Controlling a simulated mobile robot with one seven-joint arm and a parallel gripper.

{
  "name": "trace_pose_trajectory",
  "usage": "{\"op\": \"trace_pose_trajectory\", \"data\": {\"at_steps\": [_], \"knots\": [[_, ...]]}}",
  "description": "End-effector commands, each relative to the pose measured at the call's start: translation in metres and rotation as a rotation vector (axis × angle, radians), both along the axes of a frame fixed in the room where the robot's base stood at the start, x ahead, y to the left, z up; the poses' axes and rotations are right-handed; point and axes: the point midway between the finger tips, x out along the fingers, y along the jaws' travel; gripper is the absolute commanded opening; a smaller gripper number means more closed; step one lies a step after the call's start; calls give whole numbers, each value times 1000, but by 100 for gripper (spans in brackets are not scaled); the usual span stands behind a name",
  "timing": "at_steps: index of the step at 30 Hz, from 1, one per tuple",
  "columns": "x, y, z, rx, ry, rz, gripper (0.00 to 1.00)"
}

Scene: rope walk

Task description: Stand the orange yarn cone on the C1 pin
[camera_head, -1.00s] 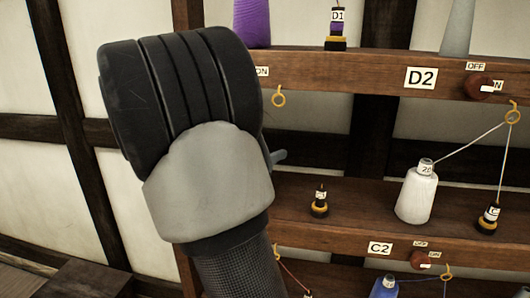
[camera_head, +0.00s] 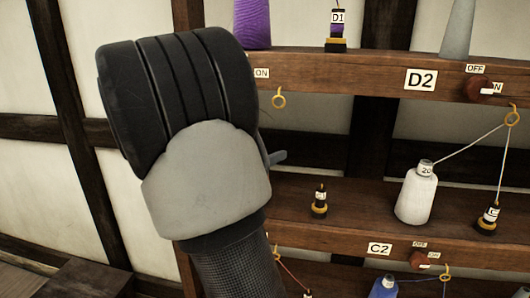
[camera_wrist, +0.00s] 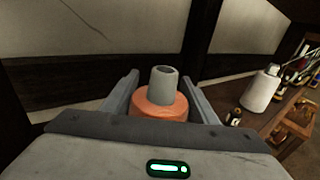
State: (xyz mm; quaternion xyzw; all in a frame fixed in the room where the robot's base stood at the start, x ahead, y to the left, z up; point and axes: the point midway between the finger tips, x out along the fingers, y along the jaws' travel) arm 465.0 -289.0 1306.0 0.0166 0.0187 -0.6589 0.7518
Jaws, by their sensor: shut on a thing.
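The orange yarn cone (camera_wrist: 150,108) with its grey tube top sits between the two fingers of my gripper (camera_wrist: 160,82) in the wrist view. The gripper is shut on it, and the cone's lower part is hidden. In the head view my arm's end hides the cone; only a small grey finger part (camera_head: 278,157) shows.
A white cone (camera_head: 415,197) stands on the C shelf (camera_head: 365,222), its thread running up to a yellow eyelet (camera_head: 512,116). Another dark pin (camera_head: 488,218) is farther right. The D shelf (camera_head: 330,75) overhangs above, with a hanging eyelet (camera_head: 279,98).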

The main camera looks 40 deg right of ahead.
Motion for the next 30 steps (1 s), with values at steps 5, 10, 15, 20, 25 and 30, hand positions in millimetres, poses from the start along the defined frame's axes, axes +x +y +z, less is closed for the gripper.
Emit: {"op": "trace_pose_trajectory", "data": {"at_steps": [5,10,15,20,25,30], "knots": [[0,0,0,-1,0,0,26],[0,0,0,-1,-1,0,26],[0,0,-3,-1,0,0,26],[0,0,-7,-1,0,0,26],[0,0,-10,-1,-1,0,26],[0,0,-11,-1,-1,0,60]]}}
